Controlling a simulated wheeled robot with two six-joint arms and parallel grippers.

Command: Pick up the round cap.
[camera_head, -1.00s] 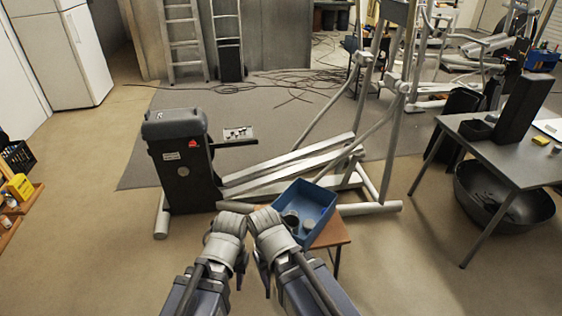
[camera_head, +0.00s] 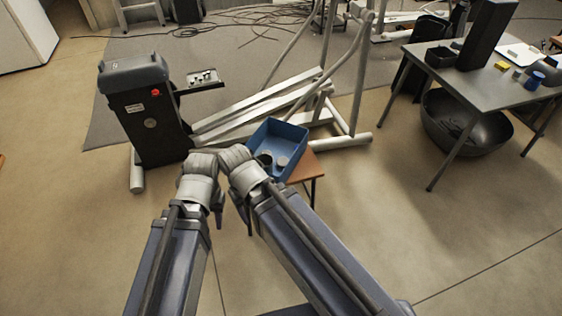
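Two small round pieces lie in the blue bin (camera_head: 293,134): a dark one (camera_head: 264,159) and a greyer one (camera_head: 281,161). Either may be the round cap; they are too small to tell. My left gripper (camera_head: 218,212) points down, left of the bin and in front of the elliptical machine. My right gripper (camera_head: 246,216) is close beside it, just left of the bin's near corner. Both are apart from the round pieces. The fingers are small and dark, so their opening is unclear.
The bin sits on a small wooden stool (camera_head: 312,166). The elliptical machine (camera_head: 150,105) stands behind, with a small tray of parts (camera_head: 202,79). A grey table (camera_head: 470,88) stands right, with a black tub (camera_head: 465,140) below. The floor at front right is clear.

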